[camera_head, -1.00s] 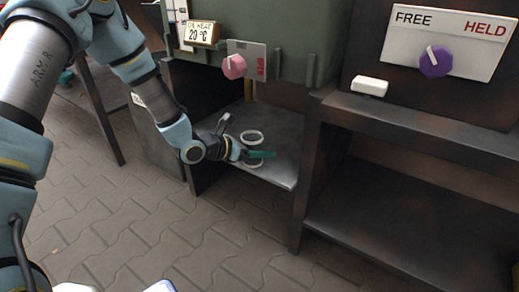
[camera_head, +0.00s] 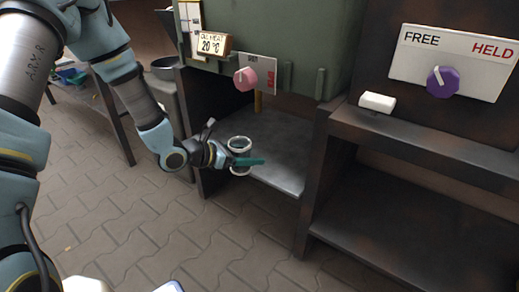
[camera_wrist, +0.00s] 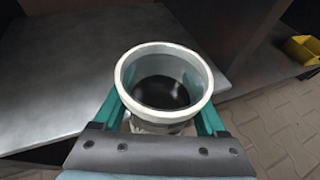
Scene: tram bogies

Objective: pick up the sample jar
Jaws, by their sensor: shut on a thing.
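The sample jar (camera_head: 240,146) is a round, open-topped vessel with a pale rim and a dark inside. In the wrist view the jar (camera_wrist: 165,85) stands between the two teal fingers, upright, with its opening facing the camera. My gripper (camera_head: 247,161) is shut on the jar at the front edge of the lower metal shelf (camera_head: 285,165). The gripper also shows in the wrist view (camera_wrist: 163,118). The jar's lower part is partly hidden by the fingers. I cannot tell whether its base touches the shelf.
Above the shelf is a green cabinet with a pink knob (camera_head: 246,79) and a 20 °C sign (camera_head: 214,44). A dark post stands right of the shelf. Further right are a white block (camera_head: 377,102) and a purple knob (camera_head: 442,82). A yellow bin (camera_wrist: 303,50) shows in the wrist view. Paved floor lies in front.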

